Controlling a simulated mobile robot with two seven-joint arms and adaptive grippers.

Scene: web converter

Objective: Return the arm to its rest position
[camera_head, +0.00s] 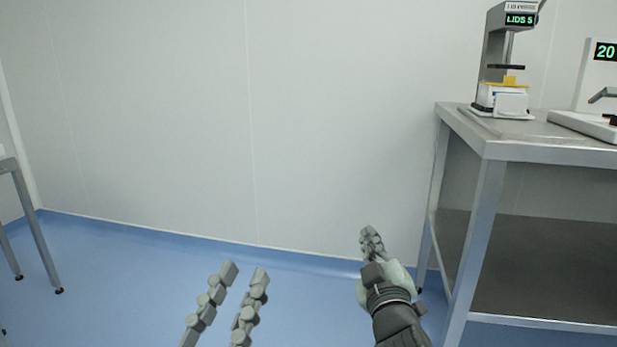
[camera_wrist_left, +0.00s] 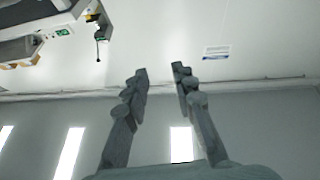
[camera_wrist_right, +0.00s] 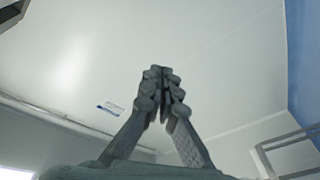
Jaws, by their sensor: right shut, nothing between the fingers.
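My left gripper (camera_head: 245,272) is at the bottom of the head view, its two fingers apart with nothing between them. In the left wrist view its fingers (camera_wrist_left: 160,72) are also apart and empty. My right gripper (camera_head: 371,240) is to the right of it, beside the steel table's near left leg and apart from it. In the right wrist view its fingertips (camera_wrist_right: 161,72) meet with nothing held.
A steel table (camera_head: 465,122) with a lower shelf stands at the right. It carries a press machine with a "LIDS 5" display (camera_head: 497,45) and a device with a "20" display (camera_head: 600,75). Another table's leg (camera_head: 35,225) is at the far left. The blue floor (camera_head: 130,285) between is clear.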

